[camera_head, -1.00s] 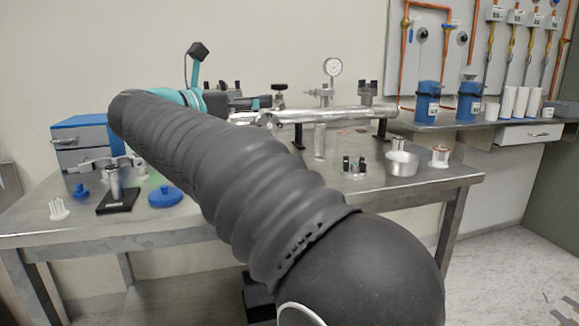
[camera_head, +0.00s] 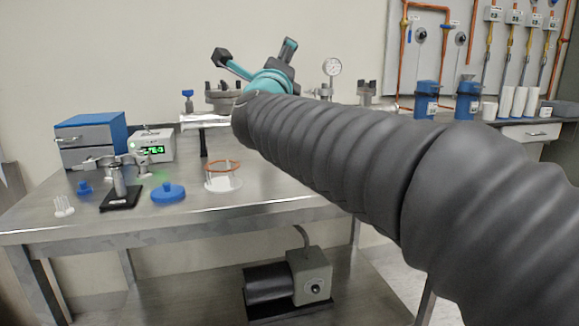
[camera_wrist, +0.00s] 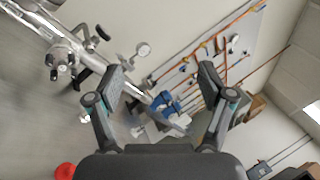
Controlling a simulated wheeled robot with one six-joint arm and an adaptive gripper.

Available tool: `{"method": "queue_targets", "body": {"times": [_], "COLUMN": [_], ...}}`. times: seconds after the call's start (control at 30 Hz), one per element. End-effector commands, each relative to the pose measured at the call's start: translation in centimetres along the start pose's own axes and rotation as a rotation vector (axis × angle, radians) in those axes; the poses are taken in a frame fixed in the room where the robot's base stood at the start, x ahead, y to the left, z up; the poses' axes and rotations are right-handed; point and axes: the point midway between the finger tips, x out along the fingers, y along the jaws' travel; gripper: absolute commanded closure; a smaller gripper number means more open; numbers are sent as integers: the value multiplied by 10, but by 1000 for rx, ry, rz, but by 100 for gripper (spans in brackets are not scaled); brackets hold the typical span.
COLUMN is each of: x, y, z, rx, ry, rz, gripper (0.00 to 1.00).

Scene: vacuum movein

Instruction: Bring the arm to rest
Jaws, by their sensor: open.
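My arm, in its ribbed dark sleeve, crosses the head view from the lower right up to the middle. My gripper (camera_head: 256,52) is at its far end, raised above the back of the steel table (camera_head: 290,212), with its two fingers spread. In the wrist view my gripper (camera_wrist: 162,72) is open, and nothing is held between the fingers. The arm hides the right part of the table and much of the metal tube apparatus (camera_head: 205,121).
On the table are a blue-grey drawer box (camera_head: 85,143), a display box (camera_head: 152,147), a blue knobbed disc (camera_head: 168,192) and a white stand with an orange ring (camera_head: 223,177). A pump (camera_head: 290,284) sits on the lower shelf. Blue containers (camera_head: 427,100) stand at the right wall.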

Motion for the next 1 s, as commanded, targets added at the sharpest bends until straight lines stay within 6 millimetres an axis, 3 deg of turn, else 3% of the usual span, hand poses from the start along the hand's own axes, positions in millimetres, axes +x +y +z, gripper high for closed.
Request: {"method": "queue_targets", "body": {"times": [0.13, 0.27, 0.5, 0.8, 1.0], "x": [-33, -77, -185, -329, -397], "y": [12, 40, 100, 146, 155], "z": [-26, -58, -148, -265, -312], "rx": [-355, -673, -1193, -1595, -1700], "ry": [-147, -274, -494, -743, -864], "rz": [149, 306, 649, 1095, 1313], "gripper": [20, 20, 20, 20, 20]}}
